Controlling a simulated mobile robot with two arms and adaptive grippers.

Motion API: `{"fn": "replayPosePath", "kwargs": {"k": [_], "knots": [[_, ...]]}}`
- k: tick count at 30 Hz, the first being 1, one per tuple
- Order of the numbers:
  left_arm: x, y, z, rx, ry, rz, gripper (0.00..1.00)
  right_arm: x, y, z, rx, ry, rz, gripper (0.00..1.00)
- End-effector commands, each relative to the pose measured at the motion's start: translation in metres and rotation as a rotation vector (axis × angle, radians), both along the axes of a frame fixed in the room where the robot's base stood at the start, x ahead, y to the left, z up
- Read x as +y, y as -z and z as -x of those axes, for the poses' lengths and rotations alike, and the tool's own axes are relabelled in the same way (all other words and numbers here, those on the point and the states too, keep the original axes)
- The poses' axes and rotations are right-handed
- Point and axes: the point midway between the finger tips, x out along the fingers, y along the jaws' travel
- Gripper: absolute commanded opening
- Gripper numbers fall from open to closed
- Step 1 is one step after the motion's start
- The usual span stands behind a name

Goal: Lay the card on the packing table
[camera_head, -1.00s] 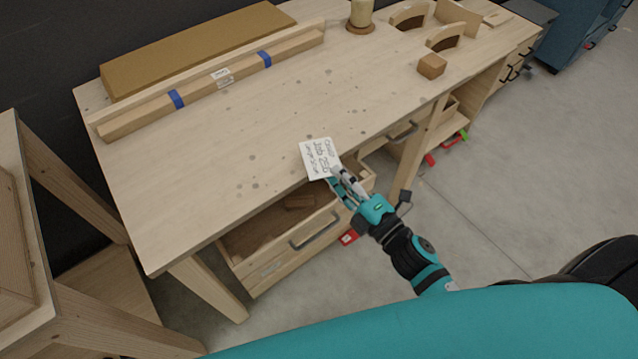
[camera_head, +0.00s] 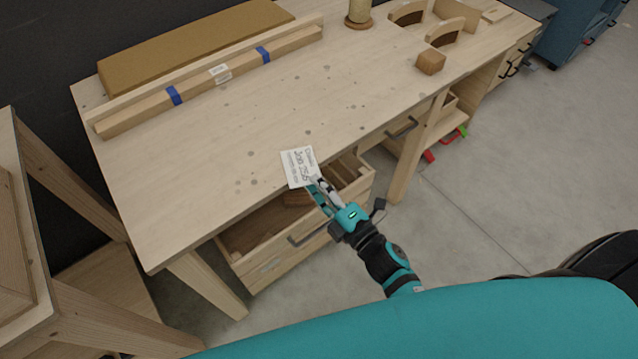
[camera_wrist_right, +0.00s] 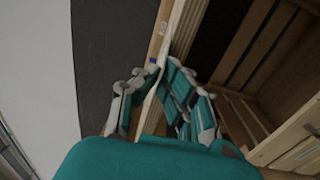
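The white card (camera_head: 299,167) with handwriting is in the grip of my right gripper (camera_head: 318,186), which is shut on its lower edge. The card is over the front edge of the wooden packing table (camera_head: 220,150); I cannot tell whether it touches the top. In the right wrist view the fingers of my right gripper (camera_wrist_right: 155,92) close from both sides on a thin pale strip, the card seen nearly edge-on. My left gripper is not in view.
An open drawer (camera_head: 262,268) stands below the card. Long taped wooden bars (camera_head: 215,78) and a brown board (camera_head: 195,45) lie along the table's back. A small wooden block (camera_head: 431,62) sits to the right. The table's middle is clear.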

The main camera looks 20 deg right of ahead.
Motion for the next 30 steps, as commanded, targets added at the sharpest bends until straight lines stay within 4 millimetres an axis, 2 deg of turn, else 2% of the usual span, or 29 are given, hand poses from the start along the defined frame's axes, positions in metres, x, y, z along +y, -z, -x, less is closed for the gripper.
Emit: {"fn": "replayPosePath", "kwargs": {"k": [1,6,17,20,30], "knots": [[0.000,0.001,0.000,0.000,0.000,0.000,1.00,0.000,0.001,0.000,0.000,0.000,0.000,0.06],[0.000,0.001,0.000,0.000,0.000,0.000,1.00,0.000,0.000,0.000,0.000,0.000,0.000,0.28],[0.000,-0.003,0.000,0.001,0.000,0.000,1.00,-0.001,-0.004,0.001,0.001,0.000,0.000,0.29],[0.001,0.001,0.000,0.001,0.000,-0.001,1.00,-0.006,0.001,0.015,0.004,0.001,0.001,0.29],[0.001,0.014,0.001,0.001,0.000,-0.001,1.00,-0.030,0.006,0.083,0.005,0.002,0.000,0.29]]}}
